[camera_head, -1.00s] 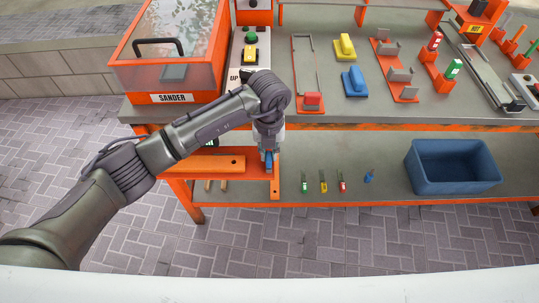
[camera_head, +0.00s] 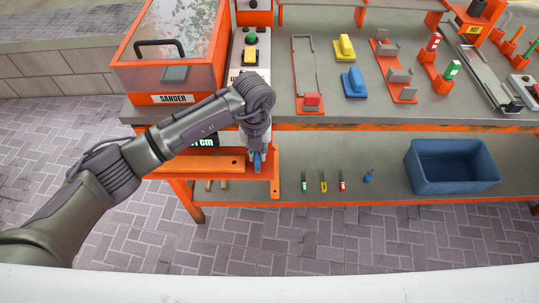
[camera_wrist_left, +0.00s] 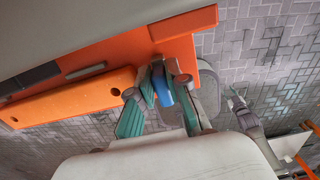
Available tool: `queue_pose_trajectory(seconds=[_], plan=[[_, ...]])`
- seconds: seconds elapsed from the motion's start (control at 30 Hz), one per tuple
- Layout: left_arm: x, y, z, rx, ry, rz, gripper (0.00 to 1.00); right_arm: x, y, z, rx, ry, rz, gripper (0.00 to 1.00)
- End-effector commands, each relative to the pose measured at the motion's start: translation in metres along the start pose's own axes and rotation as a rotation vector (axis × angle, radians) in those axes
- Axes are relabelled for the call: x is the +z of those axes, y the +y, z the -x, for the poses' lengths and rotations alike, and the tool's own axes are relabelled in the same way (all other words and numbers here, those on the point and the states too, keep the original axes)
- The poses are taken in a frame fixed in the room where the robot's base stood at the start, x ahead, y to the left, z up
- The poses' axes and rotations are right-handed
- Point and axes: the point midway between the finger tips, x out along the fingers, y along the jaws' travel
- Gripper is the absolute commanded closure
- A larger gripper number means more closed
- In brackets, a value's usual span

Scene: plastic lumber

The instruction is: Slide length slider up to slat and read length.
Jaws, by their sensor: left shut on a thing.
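My left gripper (camera_head: 257,163) is shut on the blue length slider (camera_wrist_left: 162,84), seen between its fingers in the wrist view. The slider is at the orange length gauge (camera_head: 205,163) on the bench front, near the gauge's right end. A dark display (camera_head: 207,140) behind my arm shows green characters. Its end reads "cm"; the leading digits are partly covered, so I cannot read the full value. I cannot make out the slat clearly or tell whether the slider touches it. A grey jointed form (camera_wrist_left: 245,115) in the wrist view may be my right arm; its fingers are unclear.
The sander (camera_head: 173,75) stands above on the bench, beside a button panel (camera_head: 250,55). Several small coloured tools and a blue bin (camera_head: 452,168) are on the lower shelf to the right. The shelf between gauge and tools is clear.

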Motion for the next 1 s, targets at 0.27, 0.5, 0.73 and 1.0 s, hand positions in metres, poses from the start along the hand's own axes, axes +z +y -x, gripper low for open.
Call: queue_pose_trajectory(seconds=[0.27,0.5,0.73,1.0], plan=[[0.001,0.009,0.001,0.0,-0.003,0.001,1.0,0.0,0.0,0.002,0.0,0.0,0.0,0.6],[0.001,0.016,0.001,0.0,-0.003,0.001,1.0,0.0,0.0,0.004,0.0,0.0,0.0,0.6],[0.001,0.023,0.001,0.0,-0.002,0.001,1.0,-0.001,0.0,0.005,0.0,0.0,0.0,0.6],[0.001,0.032,0.001,0.001,-0.002,0.002,1.0,-0.001,0.001,0.006,0.0,0.0,0.0,0.6]])
